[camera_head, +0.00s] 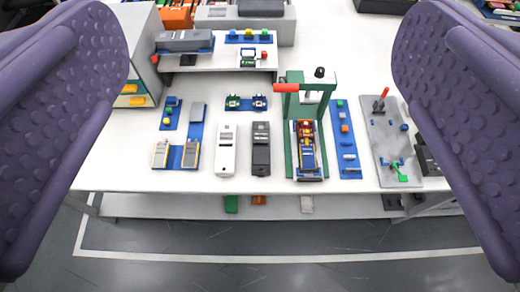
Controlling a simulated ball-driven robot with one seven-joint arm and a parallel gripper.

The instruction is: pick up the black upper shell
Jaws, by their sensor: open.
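The black upper shell (261,150) looks to be the dark, narrow, upright-in-picture piece lying on the white table, near its front edge. A white shell of similar shape (226,151) lies just to its left, with a small gap between them. My gripper (257,140) is open, its two purple padded fingers at the far left and right of the picture. Nothing is between the fingers up close; the shell lies well beyond them on the table. The shell's underside is hidden.
A green press (291,130) with a red handle stands close right of the black shell. A blue fixture (176,157) with grey parts lies left of the white shell. A grey plate (393,145) is at the right. The white table's (110,175) front edge is close to the shells.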

